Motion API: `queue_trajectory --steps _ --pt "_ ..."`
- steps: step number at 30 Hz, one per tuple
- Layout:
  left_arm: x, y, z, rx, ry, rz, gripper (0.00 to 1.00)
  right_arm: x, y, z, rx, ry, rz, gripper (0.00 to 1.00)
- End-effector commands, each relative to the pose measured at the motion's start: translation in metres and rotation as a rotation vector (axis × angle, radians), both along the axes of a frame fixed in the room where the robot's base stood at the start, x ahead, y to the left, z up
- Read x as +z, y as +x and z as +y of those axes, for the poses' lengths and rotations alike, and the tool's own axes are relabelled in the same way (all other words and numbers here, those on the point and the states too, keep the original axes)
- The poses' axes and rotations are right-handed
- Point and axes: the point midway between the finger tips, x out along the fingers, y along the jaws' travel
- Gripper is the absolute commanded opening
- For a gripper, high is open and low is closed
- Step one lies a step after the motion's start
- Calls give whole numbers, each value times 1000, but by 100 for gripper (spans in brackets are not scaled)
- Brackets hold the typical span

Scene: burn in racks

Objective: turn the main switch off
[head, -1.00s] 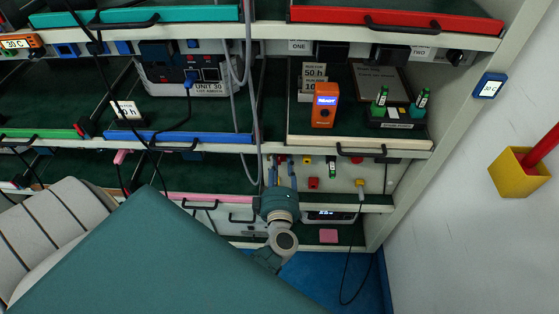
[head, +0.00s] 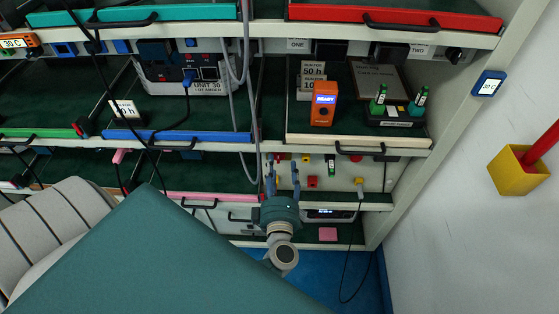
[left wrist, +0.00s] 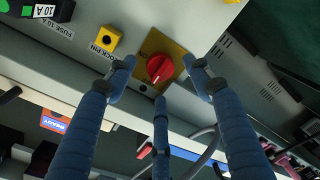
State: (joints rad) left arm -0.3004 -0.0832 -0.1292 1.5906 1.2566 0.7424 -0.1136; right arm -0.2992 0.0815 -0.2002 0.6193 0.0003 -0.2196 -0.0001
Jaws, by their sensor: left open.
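The main switch (left wrist: 159,68) is a red round knob with a small white mark on a yellow plate, set on a pale panel in the left wrist view. My left gripper (head: 282,174) reaches the lower rack panel in the head view. In the left wrist view its blue fingers (left wrist: 158,74) are spread open, one on each side of the knob and one below it. I see no finger clearly touching the knob. In the head view I cannot make out the switch clearly behind the fingers. My right gripper is not in view.
A yellow lock-pin block (left wrist: 108,39) and a green fuse part (left wrist: 28,12) sit beside the switch. In the head view, an orange unit (head: 323,103) stands on the shelf above. A dark cable (head: 349,270) hangs to the right. A pink pad (head: 328,234) lies lower right.

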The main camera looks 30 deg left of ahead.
Motion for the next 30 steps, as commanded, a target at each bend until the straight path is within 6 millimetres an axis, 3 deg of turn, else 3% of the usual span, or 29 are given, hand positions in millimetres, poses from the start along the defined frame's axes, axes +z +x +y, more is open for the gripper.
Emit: queue_trajectory --steps 9,30 --pt "1 -35 -25 -2 -3 3 51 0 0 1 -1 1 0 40" --pt "0 -38 -30 -13 6 9 51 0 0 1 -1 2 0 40"
